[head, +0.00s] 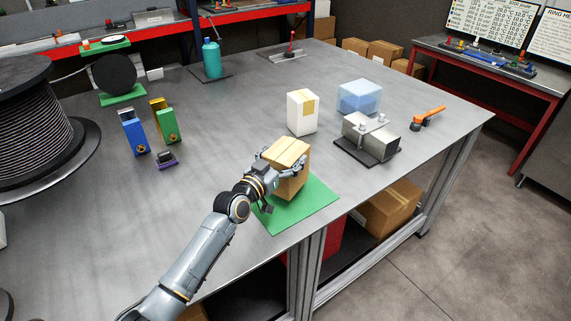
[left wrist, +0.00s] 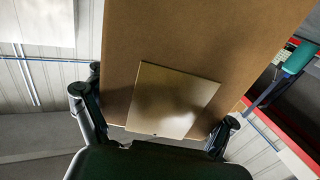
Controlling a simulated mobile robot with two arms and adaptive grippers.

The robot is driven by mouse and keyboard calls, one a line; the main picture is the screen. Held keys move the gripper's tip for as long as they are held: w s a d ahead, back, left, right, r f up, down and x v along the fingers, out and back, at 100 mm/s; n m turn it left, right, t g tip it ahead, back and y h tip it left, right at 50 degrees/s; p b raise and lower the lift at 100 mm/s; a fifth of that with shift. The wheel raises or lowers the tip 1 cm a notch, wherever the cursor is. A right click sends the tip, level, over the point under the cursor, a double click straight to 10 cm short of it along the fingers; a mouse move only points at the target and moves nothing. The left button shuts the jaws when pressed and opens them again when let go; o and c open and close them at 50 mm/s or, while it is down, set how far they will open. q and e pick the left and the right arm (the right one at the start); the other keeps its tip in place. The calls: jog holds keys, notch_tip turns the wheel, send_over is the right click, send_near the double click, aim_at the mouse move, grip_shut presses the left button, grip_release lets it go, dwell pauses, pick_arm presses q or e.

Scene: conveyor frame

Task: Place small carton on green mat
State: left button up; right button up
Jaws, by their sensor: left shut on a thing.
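The small brown carton (head: 291,184) is at the back part of the green mat (head: 305,212) in the head view. Whether its bottom touches the mat or is slightly above it I cannot tell. My left gripper (head: 280,170) is shut on the carton, with fingers at its sides. In the left wrist view the carton (left wrist: 200,45) fills the middle, with a paler label on its face, between the fingers of my left gripper (left wrist: 155,117). My right gripper is not in view.
A white carton (head: 302,114) and a clear blue box (head: 359,97) stand behind the mat. A metal block fixture (head: 370,140) is to the right. Blue and green brackets (head: 133,132) and a large cable spool (head: 25,120) are to the left. The table's front edge lies close to the mat.

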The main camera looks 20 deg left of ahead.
pick_arm(q)
jog(key=shift+f, duration=1.4)
jog(key=shift+f, duration=0.25)
jog(key=o, duration=1.1)
jog(key=shift+o, duration=0.2)
jog(key=shift+s, duration=0.1)
jog(key=shift+r, duration=0.2)
jog(key=b+v, duration=0.1)
jog(key=v, duration=1.1)
jog(key=shift+d, duration=0.1)
